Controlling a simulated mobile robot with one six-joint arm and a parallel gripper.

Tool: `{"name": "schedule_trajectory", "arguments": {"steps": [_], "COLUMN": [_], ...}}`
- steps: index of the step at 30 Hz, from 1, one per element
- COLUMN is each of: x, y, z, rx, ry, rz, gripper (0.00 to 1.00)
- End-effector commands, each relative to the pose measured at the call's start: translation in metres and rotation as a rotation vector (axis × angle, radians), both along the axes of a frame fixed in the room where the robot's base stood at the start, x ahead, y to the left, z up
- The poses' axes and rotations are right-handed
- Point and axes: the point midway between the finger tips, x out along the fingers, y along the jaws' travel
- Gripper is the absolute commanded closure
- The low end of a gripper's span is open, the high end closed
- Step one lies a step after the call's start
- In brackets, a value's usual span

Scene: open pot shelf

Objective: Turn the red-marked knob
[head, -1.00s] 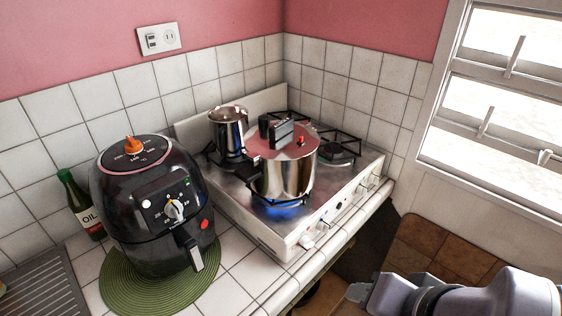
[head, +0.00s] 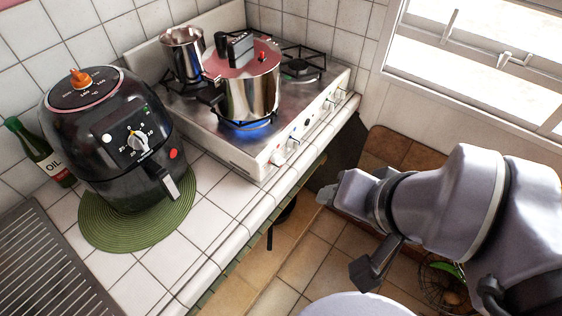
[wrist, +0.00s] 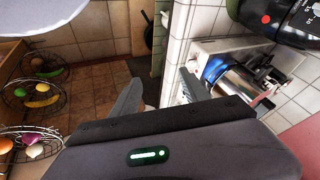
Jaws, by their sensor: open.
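The stove (head: 240,150) has a row of white knobs on its front panel. The nearest stove knob (head: 278,157) seems to carry a small reddish mark, but it is too small to be sure. Another knob (head: 307,121) sits farther along the panel. My gripper (head: 342,194) is to the right of the stove front, over the floor and apart from the knobs. In the wrist view my gripper (wrist: 158,95) has its two fingers spread with nothing between them. The stove also shows there, sideways, beyond the right finger.
A shiny pot with a red lid (head: 250,92) stands over a lit blue flame. A metal pot (head: 183,55) stands behind it. A black air fryer (head: 110,165) on a green mat (head: 135,232) and an oil bottle (head: 45,155) are left. Wire baskets (wrist: 35,98) hold produce.

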Motion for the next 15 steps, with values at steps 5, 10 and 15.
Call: {"name": "schedule_trajectory", "arguments": {"steps": [5, 10, 15], "x": [0.005, 0.024, 0.061], "y": [0.002, 0.012, 0.016], "z": [-0.006, -0.028, -0.054], "rx": [0.094, 0.452, 0.870], "ry": [0.147, 0.666, 1.255], "rz": [-0.109, -0.570, -1.152], "gripper": [0.48, 0.48, 0.48]}}
